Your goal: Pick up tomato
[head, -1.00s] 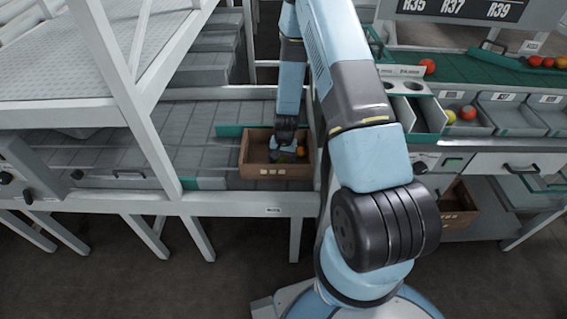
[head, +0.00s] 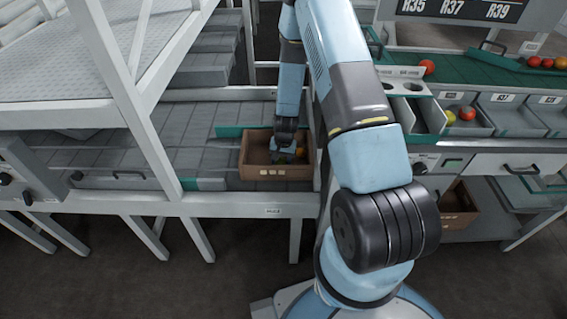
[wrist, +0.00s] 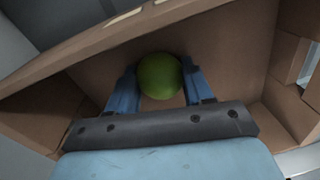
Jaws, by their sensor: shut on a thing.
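A green tomato (wrist: 160,76) sits between the two blue fingers of my gripper (wrist: 160,84) in the wrist view. The fingers are shut on its two sides. My gripper (head: 283,155) also shows in the head view, reaching down into a brown cardboard box (head: 277,172). The box's inner walls and floor (wrist: 235,60) surround the tomato in the wrist view. Whether the green tomato touches the box floor I cannot tell.
The box stands on a grey roller conveyor (head: 120,155) with a green strip (head: 229,131) behind it. A white frame post (head: 135,110) rises at the left. At the right are sorting bins with tomatoes (head: 467,114) and a green belt (head: 490,68).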

